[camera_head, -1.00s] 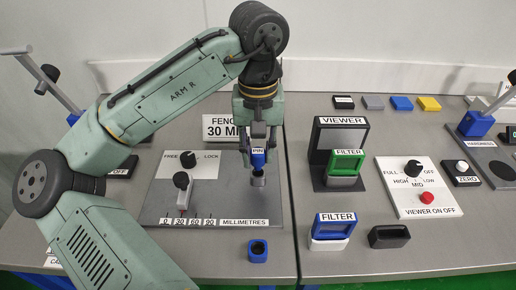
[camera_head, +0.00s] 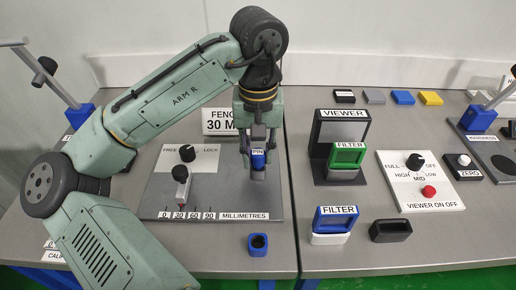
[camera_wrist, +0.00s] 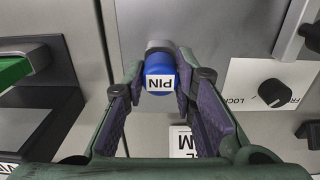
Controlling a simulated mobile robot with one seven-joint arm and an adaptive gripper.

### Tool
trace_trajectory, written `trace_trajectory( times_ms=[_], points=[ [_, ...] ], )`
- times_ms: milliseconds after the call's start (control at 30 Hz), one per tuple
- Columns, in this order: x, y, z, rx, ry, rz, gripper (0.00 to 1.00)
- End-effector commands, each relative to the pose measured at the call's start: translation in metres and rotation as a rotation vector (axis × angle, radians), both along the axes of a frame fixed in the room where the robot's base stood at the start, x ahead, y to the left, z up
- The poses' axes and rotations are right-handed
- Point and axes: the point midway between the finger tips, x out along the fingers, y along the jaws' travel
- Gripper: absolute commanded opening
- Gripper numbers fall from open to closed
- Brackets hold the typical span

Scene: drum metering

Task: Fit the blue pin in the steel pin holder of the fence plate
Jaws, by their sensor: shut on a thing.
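The blue pin (camera_head: 258,160), with a white PIN label, is between the fingers of my gripper (camera_head: 258,150). My gripper is shut on it. The pin also shows in the wrist view (camera_wrist: 160,72), between both finger pads. The steel pin holder (camera_head: 258,174) stands on the grey fence plate (camera_head: 225,190), directly under the pin. In the wrist view the grey holder (camera_wrist: 158,44) shows just beyond the pin. The pin's lower end meets the holder's top or lies inside it; I cannot tell how deep.
A fence slider with a black knob (camera_head: 180,173) and a free/lock knob (camera_head: 187,153) stand left of the holder. A blue block (camera_head: 258,245) with a dark opening stands in front of the plate. The viewer (camera_head: 342,130) and a blue filter (camera_head: 335,220) are to the right.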

Motion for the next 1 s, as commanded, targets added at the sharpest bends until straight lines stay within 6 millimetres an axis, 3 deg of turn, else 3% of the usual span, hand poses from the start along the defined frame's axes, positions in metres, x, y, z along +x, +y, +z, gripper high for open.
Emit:
trace_trajectory(
  times_ms=[367,400,733,1000],
  points=[
    [-0.0002,-0.0001,-0.0103,-0.001,0.001,0.000,0.00],
    [-0.0001,-0.0001,-0.0099,-0.001,0.001,0.000,0.26],
    [-0.0001,-0.0001,-0.0094,0.000,0.000,0.000,0.48],
    [0.0000,-0.0001,-0.0092,0.000,0.000,0.000,0.48]
  ],
)
